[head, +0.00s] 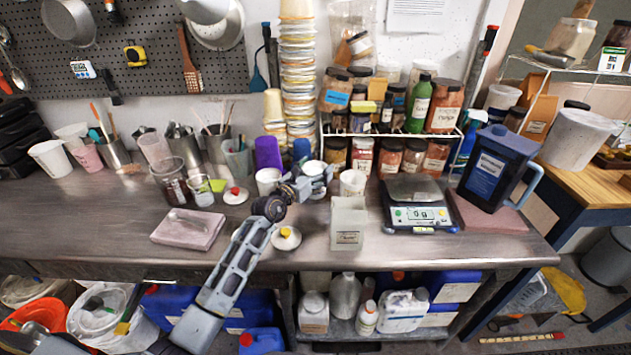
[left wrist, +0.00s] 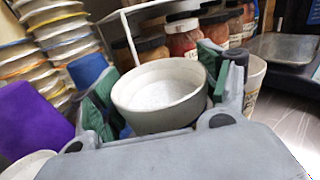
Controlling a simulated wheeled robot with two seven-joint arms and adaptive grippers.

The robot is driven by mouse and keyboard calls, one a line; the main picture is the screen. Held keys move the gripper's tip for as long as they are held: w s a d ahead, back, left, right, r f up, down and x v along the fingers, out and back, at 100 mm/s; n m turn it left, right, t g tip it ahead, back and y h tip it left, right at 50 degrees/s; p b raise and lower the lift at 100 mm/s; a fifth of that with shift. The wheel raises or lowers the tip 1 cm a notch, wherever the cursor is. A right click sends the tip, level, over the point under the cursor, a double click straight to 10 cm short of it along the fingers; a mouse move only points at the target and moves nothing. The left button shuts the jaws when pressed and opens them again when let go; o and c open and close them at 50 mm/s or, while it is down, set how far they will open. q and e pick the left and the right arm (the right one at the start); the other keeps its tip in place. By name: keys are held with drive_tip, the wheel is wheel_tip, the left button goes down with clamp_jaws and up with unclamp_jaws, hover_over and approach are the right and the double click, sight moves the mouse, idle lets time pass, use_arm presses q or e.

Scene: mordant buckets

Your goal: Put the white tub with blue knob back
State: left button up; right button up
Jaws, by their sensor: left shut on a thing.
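My left gripper (head: 308,183) is shut on a white tub (head: 319,169) above the back middle of the steel bench. In the left wrist view the tub (left wrist: 160,92) sits between the green-padded fingers of the gripper (left wrist: 160,105). Its round top faces the camera and looks open, with a pale inside. I cannot make out a blue knob on it; a little blue shows below its left side. My right gripper is not in view.
White cups stand left (head: 267,180) and right (head: 352,183) of the held tub. A purple cup (head: 268,152), a blue cup (head: 301,148) and a jar rack (head: 390,135) are behind. Lids with red (head: 235,195) and yellow (head: 286,238) knobs lie on the bench. A square container (head: 348,222) and scale (head: 418,207) stand right.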

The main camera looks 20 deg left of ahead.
use_arm(q)
drive_tip(key=shift+f+b, duration=0.35)
drive_tip(key=shift+f, duration=1.5)
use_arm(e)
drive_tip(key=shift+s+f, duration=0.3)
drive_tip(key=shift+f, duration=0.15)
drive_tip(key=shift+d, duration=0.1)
